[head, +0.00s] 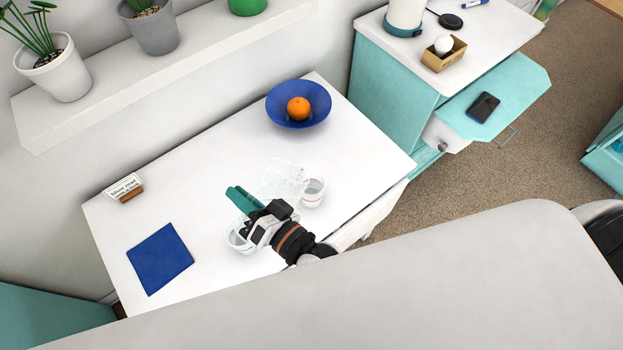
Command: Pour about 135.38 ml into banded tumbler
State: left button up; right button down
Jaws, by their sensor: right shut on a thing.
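My right gripper (262,214) is shut on a clear jug (284,180) with a teal handle (243,199), over the white table. The jug looks tilted, with its clear body reaching to the right of the handle. A small pale tumbler (314,193) stands just right of the jug's body. Another pale cup (238,243) is partly hidden under my gripper. I cannot tell which one carries a band, nor the liquid level in either. My left gripper is not in view.
A blue bowl (322,108) with an orange (298,108) stands at the back of the white table (205,185). A blue mat (160,259) lies at left near a small sign (124,187). A teal cabinet (395,85) with an open drawer stands at right.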

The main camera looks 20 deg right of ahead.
jog(key=shift+s+a+f+n+b, duration=0.3)
jog(key=shift+a+f+n+b, duration=0.2)
jog(key=shift+f+n, duration=0.3)
jog(key=shift+s+a+r+n+p, duration=0.25)
jog(key=shift+a+n+p, duration=0.2)
jog(key=shift+n+p, duration=0.1)
jog(key=shift+s+a+r+n+p, duration=0.2)
jog(key=shift+a+n+p, duration=0.25)
jog(key=shift+p, duration=0.1)
pick_arm(q)
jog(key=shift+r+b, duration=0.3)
jog(key=shift+b, duration=0.35)
pick_arm(e)
jog(key=s+a+f+n, duration=0.2)
jog(key=a+f+n, duration=0.1)
jog(key=f+n, duration=0.2)
jog(key=shift+n, duration=0.6)
